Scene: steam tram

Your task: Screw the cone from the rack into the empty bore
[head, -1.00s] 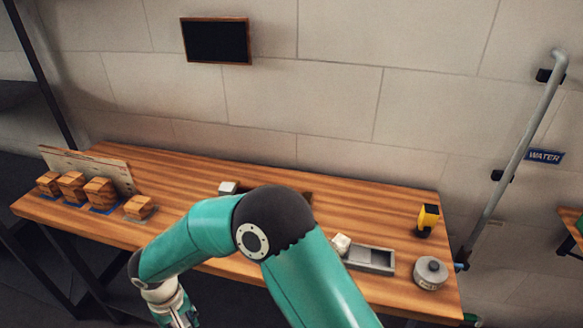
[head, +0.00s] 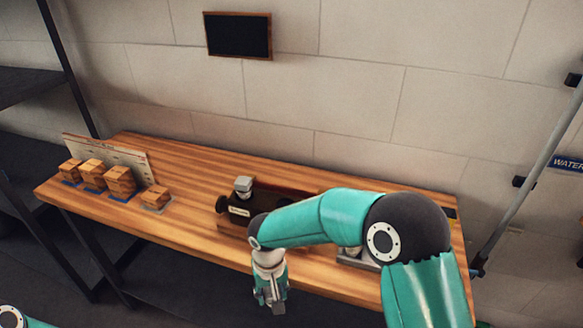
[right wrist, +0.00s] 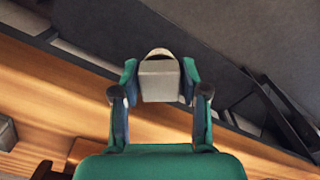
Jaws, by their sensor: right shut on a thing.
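My right gripper (head: 270,297) hangs just off the table's front edge in the head view. In the right wrist view its fingers (right wrist: 158,92) are shut on a pale grey, squared piece (right wrist: 158,82) with a brownish top edge. This may be the cone, but its far end is hidden. A dark block with a pale label (head: 226,207) stands on the table behind the gripper, with a grey square-headed piece (head: 243,184) upright at its left end. The right part of the block and any empty bore are hidden by my arm. My left gripper is out of view.
Several wooden blocks (head: 119,181) stand on blue pads at the table's left, before an upright board (head: 110,153). A grey tray (head: 352,261) is mostly behind my right arm. The wooden table (head: 185,205) is clear between the blocks and the dark block.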

